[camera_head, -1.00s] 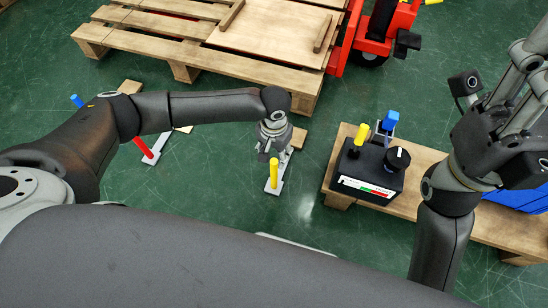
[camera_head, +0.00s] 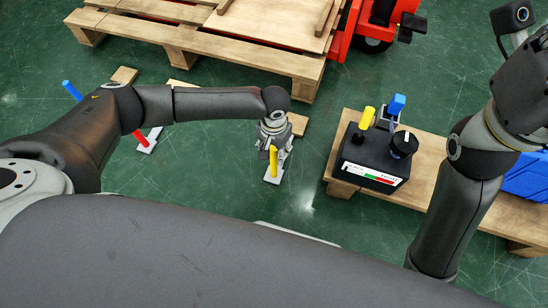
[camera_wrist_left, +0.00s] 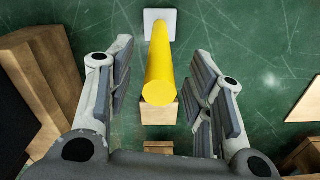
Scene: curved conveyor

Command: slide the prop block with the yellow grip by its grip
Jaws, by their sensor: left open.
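The prop block (camera_head: 298,124) is a wooden block on the floor with a flat pale bar running from it toward me. Its upright yellow grip (camera_head: 273,162) stands on that bar. My left gripper (camera_head: 271,143) is just behind and above the grip, fingers pointing down. In the left wrist view the yellow grip (camera_wrist_left: 160,60) lies between the two open fingers (camera_wrist_left: 163,80), with a gap visible on both sides. The wooden block (camera_wrist_left: 158,113) shows below it. My right arm is at the right; its fingers are out of the picture.
Prop blocks with a red grip (camera_head: 140,138) and a blue grip (camera_head: 72,91) lie to the left. A wooden pallet (camera_head: 190,45) is behind. A black control box (camera_head: 372,165) stands on a low pallet (camera_head: 423,180) at the right. Green floor is free around the yellow grip.

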